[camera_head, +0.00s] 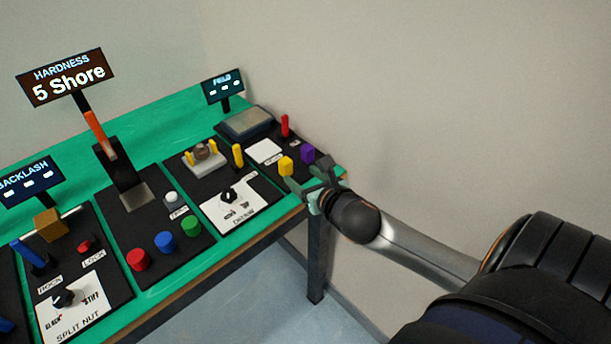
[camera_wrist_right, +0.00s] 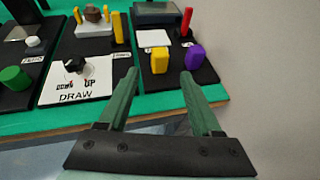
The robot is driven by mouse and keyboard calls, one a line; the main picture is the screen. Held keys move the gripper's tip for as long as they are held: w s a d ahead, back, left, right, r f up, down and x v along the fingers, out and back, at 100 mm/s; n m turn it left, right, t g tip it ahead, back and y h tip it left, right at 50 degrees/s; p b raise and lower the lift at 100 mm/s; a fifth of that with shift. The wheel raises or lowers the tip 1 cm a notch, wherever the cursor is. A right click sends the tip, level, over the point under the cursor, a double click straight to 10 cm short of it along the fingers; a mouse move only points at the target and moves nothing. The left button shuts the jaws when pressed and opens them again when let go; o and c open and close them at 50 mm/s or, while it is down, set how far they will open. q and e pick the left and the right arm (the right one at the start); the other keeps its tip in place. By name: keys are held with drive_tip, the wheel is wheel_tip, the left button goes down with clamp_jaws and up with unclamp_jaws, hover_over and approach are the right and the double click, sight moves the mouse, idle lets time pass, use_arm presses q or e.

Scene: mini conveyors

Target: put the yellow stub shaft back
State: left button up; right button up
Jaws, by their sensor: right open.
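A short yellow piece (camera_head: 286,165) stands near the front edge of the rightmost dark panel, and in the right wrist view (camera_wrist_right: 159,60) it lies just beyond my fingertips. A tall yellow post (camera_head: 238,155) stands upright on the panel to its left; it also shows in the right wrist view (camera_wrist_right: 118,27). I cannot tell for sure which of them is the stub shaft. My right gripper (camera_head: 306,176) is open and empty at the bench's right front edge, close to the short yellow piece. In its own view, the open fingers (camera_wrist_right: 160,78) point towards that piece. My left gripper is not in view.
A purple piece (camera_head: 307,153) stands close beside the short yellow one. A red post (camera_head: 284,125) and white pad (camera_head: 264,151) are behind. The draw knob (camera_head: 228,196) and red, blue and green buttons are further left. A wall stands behind and to the right.

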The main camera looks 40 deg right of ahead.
drive_tip(key=s+a+f+m, duration=0.1)
drive_tip(key=f+m, duration=0.1)
drive_tip(key=s+a+f+m+g+y, duration=0.1)
drive_tip(key=f+m, duration=0.2)
drive_tip(key=s+a+f+m, duration=0.1)
drive_tip(key=s+f+m, duration=0.1)
drive_tip(key=shift+a+f+y, duration=0.2)
drive_tip(key=shift+a+y, duration=0.1)
drive_tip(key=shift+y, duration=0.1)
drive_tip(key=s+a+f+m+g+y, duration=0.1)
drive_tip(key=s+a+f+m, duration=0.5)
drive_tip(key=m, duration=0.6)
drive_tip(key=s+a+f+m+g+y, duration=0.2)
drive_tip(key=s+a+f+m, duration=0.4)
drive_tip(key=m, duration=0.6)
wheel_tip(320, 180, down, 2)
drive_tip(key=shift+s+f+m, duration=0.15)
drive_tip(key=shift+s+m, duration=0.25)
drive_tip(key=shift+s, duration=0.2)
